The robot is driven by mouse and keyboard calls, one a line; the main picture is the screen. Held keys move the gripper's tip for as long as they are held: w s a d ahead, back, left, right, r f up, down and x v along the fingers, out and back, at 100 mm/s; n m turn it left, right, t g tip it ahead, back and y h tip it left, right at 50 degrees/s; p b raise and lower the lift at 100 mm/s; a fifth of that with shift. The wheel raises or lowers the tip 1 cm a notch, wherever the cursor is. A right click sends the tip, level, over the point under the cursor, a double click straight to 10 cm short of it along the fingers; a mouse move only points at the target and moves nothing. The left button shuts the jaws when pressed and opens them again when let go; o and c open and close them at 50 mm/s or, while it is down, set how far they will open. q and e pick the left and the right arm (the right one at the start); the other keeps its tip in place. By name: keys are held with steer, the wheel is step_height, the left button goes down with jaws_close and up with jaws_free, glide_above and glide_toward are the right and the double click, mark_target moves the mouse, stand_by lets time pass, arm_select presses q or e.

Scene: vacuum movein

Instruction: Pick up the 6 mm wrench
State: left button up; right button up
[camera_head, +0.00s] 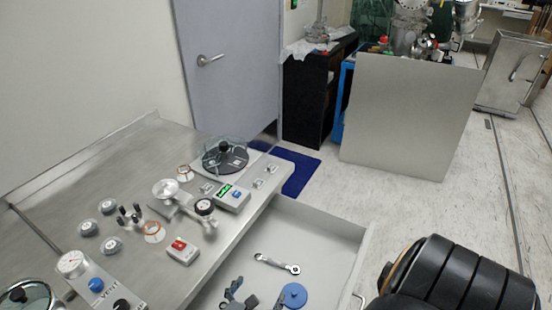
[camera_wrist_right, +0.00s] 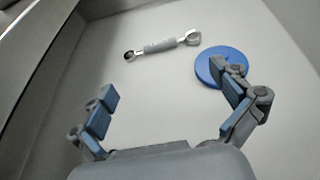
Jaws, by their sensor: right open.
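The wrench (camera_head: 277,264) is a small silver tool with a ring at each end and a grey middle, lying flat in the open drawer. It also shows in the right wrist view (camera_wrist_right: 162,46), beyond the fingertips. My right gripper (camera_head: 257,297) is low over the drawer at the bottom of the head view. In the right wrist view, its blue-padded fingers (camera_wrist_right: 166,82) are wide apart with nothing between them. The wrench is apart from both fingers. No size marking is legible. My left gripper is not in view.
A blue disc (camera_wrist_right: 209,66) lies in the drawer beside the wrench, partly behind the right-hand finger. The drawer wall (camera_head: 362,258) rises on the right. The metal worktop (camera_head: 140,195) with gauges and knobs borders the drawer on the left.

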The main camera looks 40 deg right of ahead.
mark_target(276, 264)
steer(key=x, duration=0.9)
steer(key=shift+w+d+f, duration=0.1)
steer(key=shift+w+d, duration=0.05)
steer(key=shift+d, duration=0.2)
steer(key=c, duration=1.6)
